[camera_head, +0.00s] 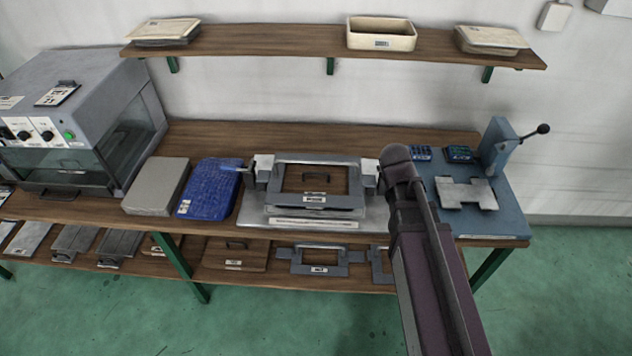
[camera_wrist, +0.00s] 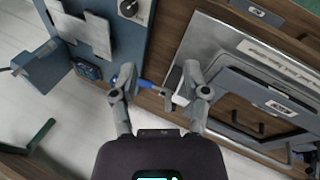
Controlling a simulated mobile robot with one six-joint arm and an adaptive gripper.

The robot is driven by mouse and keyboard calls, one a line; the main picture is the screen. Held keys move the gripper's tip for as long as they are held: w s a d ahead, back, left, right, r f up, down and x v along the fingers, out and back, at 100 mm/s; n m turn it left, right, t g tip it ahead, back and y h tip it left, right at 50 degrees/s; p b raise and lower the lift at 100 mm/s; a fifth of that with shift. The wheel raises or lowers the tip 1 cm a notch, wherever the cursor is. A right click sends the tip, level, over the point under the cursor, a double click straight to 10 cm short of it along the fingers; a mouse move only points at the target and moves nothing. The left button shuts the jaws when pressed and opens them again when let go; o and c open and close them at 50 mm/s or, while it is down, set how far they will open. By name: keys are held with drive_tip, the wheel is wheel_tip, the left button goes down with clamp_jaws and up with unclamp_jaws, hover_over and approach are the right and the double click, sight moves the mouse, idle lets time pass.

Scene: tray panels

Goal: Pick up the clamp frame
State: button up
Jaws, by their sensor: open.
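A grey rectangular clamp frame (camera_head: 340,203) with a label on its front bar lies on a metal base in the middle of the bench. It also shows at the right of the wrist view (camera_wrist: 250,88). A black handle (camera_head: 316,177) is seen inside its opening. Similar grey frames (camera_head: 297,263) lie on the lower shelf, one partly hidden by my arm. My gripper (camera_wrist: 160,88) is open, above the gap between the base and the blue press. A blue lever handle (camera_wrist: 147,84) appears between its fingers; whether they touch it is unclear. My arm hides the gripper in the head view.
A blue press (camera_head: 500,208) with a lever stands right of the base. A blue pad (camera_head: 208,188), a grey block (camera_head: 157,186) and a grey cabinet (camera_head: 75,120) stand left. An upper shelf (camera_head: 280,41) holds trays. Bench behind the base is clear.

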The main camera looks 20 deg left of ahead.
drive_tip(key=w+a+f+n+t+b, duration=0.1)
drive_tip(key=w+a+n+t+b, duration=0.15)
drive_tip(key=a, duration=0.65)
drive_tip(key=w+a+n+t+b, duration=0.2)
drive_tip(key=a+n, duration=0.2)
drive_tip(key=a, duration=0.4)
drive_tip(key=n+t+b, duration=0.3)
drive_tip(key=n+t, duration=0.1)
drive_tip(key=n, duration=0.2)
approach(315, 163)
wheel_tip(315, 163, up, 2)
drive_tip(key=s, duration=0.3)
drive_tip(key=shift+w+m+y, duration=0.15)
drive_tip(key=shift+m+y, duration=0.1)
drive_tip(key=shift+y, duration=0.15)
drive_tip(key=shift+w, duration=0.1)
drive_tip(key=b+x, duration=0.4)
drive_tip(key=x, duration=0.3)
drive_tip(key=shift+f, duration=0.15)
drive_tip(key=shift+w+d+f, duration=0.1)
drive_tip(key=shift+w+f, duration=0.15)
drive_tip(key=shift+w, duration=0.35)
drive_tip(key=shift+w+f+b, duration=0.1)
drive_tip(key=shift+b, duration=0.25)
